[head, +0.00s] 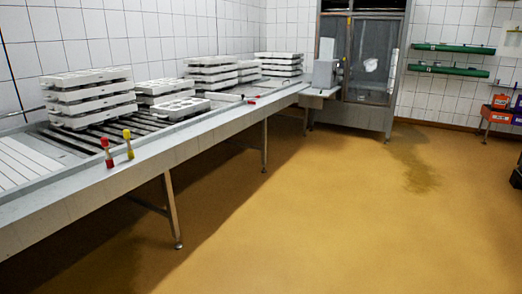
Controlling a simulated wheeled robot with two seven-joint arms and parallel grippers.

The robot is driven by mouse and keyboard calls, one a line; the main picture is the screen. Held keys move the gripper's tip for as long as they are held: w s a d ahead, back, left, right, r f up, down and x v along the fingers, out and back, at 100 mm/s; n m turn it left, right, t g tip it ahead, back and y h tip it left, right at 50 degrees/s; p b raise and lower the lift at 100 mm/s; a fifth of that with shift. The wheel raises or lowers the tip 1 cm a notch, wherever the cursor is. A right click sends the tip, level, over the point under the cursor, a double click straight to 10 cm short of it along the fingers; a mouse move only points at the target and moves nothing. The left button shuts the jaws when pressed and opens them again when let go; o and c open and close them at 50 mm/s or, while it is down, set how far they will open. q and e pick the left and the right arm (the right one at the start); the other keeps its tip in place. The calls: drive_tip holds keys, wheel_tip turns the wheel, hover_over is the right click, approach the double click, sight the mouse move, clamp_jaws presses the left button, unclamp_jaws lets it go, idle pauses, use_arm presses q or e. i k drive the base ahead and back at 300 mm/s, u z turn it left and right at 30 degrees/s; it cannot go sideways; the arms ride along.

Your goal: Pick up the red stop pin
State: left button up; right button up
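A red stop pin (107,153) stands upright near the front edge of the long metal conveyor table (175,150), at the left in the head view. A similar yellow pin (128,145) stands close to its right, with a small gap between them. A small red item (251,102) lies farther along the table's front edge; it is too small to tell what it is. Neither of my grippers is in view.
Stacks of white moulds (90,97) stand behind the pins, and more stacks (212,72) stand farther along. A single mould (180,109) lies right of the pins. A metal cabinet (372,60) closes the far end. The yellow-brown floor (330,210) in front is clear.

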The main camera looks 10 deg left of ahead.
sight(104, 141)
drive_tip(key=u, duration=0.25)
drive_tip(key=i, duration=2.4)
drive_tip(key=u, duration=1.55)
drive_tip(key=i, duration=1.15)
drive_tip(key=u, duration=1.65)
drive_tip(key=i, duration=0.25)
drive_tip(key=z, duration=0.05)
